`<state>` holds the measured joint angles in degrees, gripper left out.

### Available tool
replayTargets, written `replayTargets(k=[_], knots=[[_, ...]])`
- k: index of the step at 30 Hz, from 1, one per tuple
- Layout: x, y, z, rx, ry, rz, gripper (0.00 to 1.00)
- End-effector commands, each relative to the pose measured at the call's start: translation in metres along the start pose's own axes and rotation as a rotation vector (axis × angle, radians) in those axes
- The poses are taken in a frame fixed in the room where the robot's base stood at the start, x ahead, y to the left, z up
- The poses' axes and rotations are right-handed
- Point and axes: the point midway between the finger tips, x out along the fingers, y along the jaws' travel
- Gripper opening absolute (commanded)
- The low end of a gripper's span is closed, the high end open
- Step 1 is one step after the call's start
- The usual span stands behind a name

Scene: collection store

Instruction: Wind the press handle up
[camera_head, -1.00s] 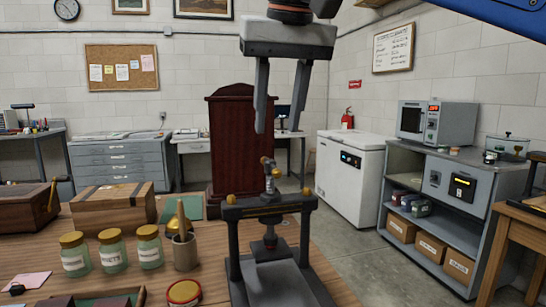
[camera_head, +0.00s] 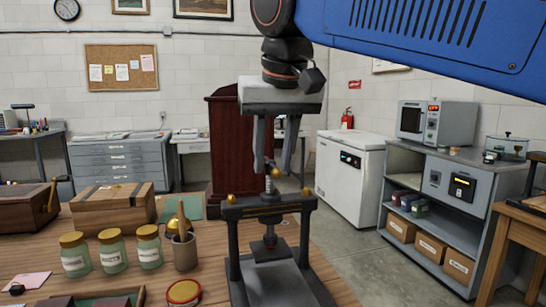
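The press (camera_head: 270,207) stands on the wooden table, a dark frame with two yellow knobs on its crossbar and a flat grey bed below. Its screw rises through the crossbar, with the handle (camera_head: 268,183) at the top. My gripper (camera_head: 272,172) points down over the press. Its two fingers are apart, and their tips are at the height of the handle's upper end in the picture. The handle's top shows between the fingertips. I cannot tell whether either finger touches it.
A dark red cabinet (camera_head: 222,150) stands behind. Open floor lies to the right, before the grey shelf unit (camera_head: 432,225).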

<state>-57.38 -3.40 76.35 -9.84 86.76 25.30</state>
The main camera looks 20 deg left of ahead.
Motion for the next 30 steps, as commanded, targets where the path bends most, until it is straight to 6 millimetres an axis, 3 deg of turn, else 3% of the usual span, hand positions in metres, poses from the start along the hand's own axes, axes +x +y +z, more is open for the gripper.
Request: replayTargets(k=[1,3,4,17,30], knots=[[0.0,0.0,0.0,0.0,0.0,0.0,0.18],[0.0,0.0,0.0,0.0,0.0,0.0,0.01],[0.0,0.0,0.0,0.0,0.0,0.0,0.0],[0.0,0.002,0.0,-0.067,0.001,-0.028,0.0],[0.0,0.01,-0.003,-0.394,0.002,-0.165,0.0]])
